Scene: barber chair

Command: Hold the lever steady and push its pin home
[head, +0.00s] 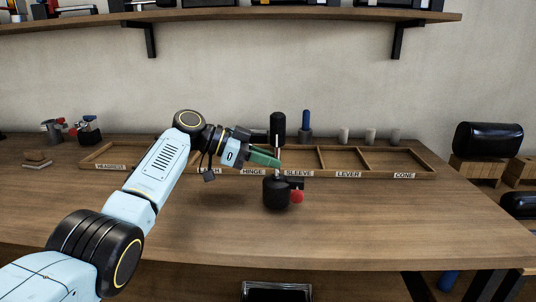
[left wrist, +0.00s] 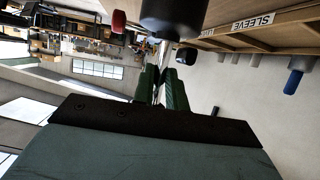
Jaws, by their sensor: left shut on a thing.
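The lever (head: 277,125) stands upright, a black grip on a thin metal rod rising from a round black base (head: 277,194) on the table. A red knob (head: 297,196) sticks out at the base's right side; I cannot tell whether it is the pin. My left gripper (head: 278,162) reaches in from the left, its green fingers shut on the metal rod between base and grip. In the left wrist view the rod runs between the fingertips (left wrist: 160,75), with the black base (left wrist: 172,16) and red knob (left wrist: 118,21) at the top. My right gripper is not in view.
A shallow wooden tray (head: 387,174) with labelled compartments lies behind the lever. A blue-handled part (head: 305,122) and several grey cylinders stand at its back. Small parts (head: 88,130) sit at the far left. The front of the table is clear.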

